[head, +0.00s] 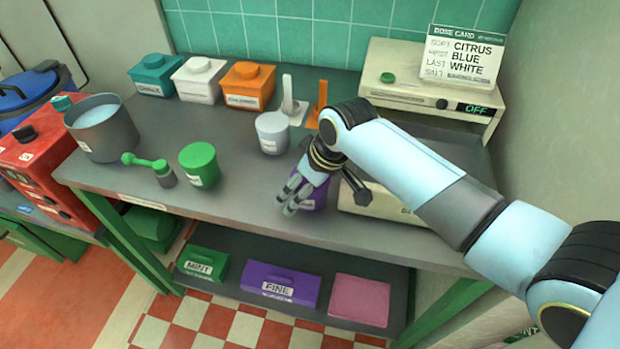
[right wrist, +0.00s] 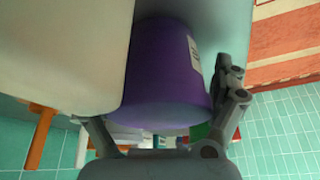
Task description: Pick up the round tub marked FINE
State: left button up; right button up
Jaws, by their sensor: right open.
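A round purple tub (head: 314,199) stands at the front of the upper bench, partly hidden behind my right gripper (head: 291,201) in the head view. In the right wrist view the purple tub (right wrist: 165,75) fills the middle, with a pale label at its edge that I cannot read. My right gripper (right wrist: 168,100) is open, its fingers spread at either side of the tub; the left-hand finger is partly hidden. I cannot tell whether they touch it. My left gripper is not in view.
A beige box (head: 375,210) stands close right of the tub, and a pale tub (head: 272,132) behind it. A green tub (head: 199,165) stands to the left. On the lower shelf lies a purple box marked FINE (head: 280,285). Bare bench lies left of my gripper.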

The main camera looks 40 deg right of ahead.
jog(key=c, duration=1.2)
jog(key=shift+c, duration=0.2)
